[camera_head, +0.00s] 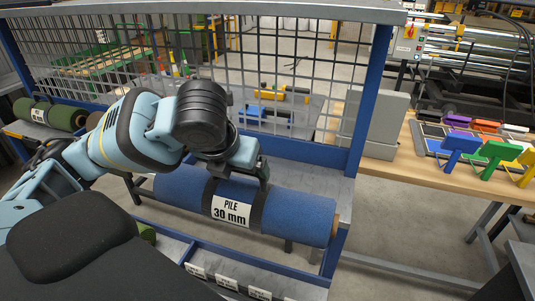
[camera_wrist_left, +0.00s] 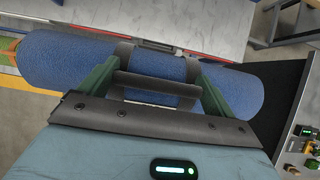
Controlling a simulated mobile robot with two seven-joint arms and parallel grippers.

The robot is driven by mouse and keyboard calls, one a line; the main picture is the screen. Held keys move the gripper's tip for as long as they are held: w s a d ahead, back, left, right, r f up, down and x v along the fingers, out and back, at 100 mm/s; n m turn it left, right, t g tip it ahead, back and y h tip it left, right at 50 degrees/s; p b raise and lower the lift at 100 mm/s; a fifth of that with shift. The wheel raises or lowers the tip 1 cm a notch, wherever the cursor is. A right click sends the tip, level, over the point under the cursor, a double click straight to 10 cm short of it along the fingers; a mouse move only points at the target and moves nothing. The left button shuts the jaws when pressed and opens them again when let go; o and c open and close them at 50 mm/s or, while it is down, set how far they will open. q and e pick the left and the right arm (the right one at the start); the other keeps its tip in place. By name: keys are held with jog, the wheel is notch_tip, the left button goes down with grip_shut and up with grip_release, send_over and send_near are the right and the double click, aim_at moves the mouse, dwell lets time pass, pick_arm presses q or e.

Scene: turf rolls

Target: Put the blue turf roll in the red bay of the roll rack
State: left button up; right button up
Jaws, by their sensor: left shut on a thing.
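The blue turf roll (camera_head: 285,215) has dark bands and a white "PILE 30 mm" label; it also shows in the left wrist view (camera_wrist_left: 80,62). My left gripper (camera_head: 240,175) is shut on it near its middle, with a green finger at each side of the dark band in the left wrist view (camera_wrist_left: 157,85). The roll rack (camera_head: 370,90) has blue posts, a wire mesh back and a grey top. In the left wrist view a thin red strip (camera_wrist_left: 215,57) runs along a grey panel edge behind the roll. I cannot tell whether it marks the red bay. My right gripper is not in view.
A dark green roll (camera_head: 50,113) lies at the far left, and part of another green roll (camera_head: 147,233) shows low down. A lower rail (camera_head: 245,262) with white labels runs in front. A wooden bench (camera_head: 440,166) with coloured tools stands at the right.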

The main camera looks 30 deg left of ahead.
pick_arm(q)
jog(key=w+a+f, duration=0.1)
jog(key=w+a, duration=0.1)
jog(key=w, duration=0.6)
jog(key=w+a+f, duration=0.2)
jog(key=w, duration=0.6)
jog(key=shift+w, duration=0.15)
jog(key=shift+f, duration=0.2)
jog(key=o, duration=1.8)
jog(key=shift+d+f, duration=0.1)
jog(key=v, duration=1.2)
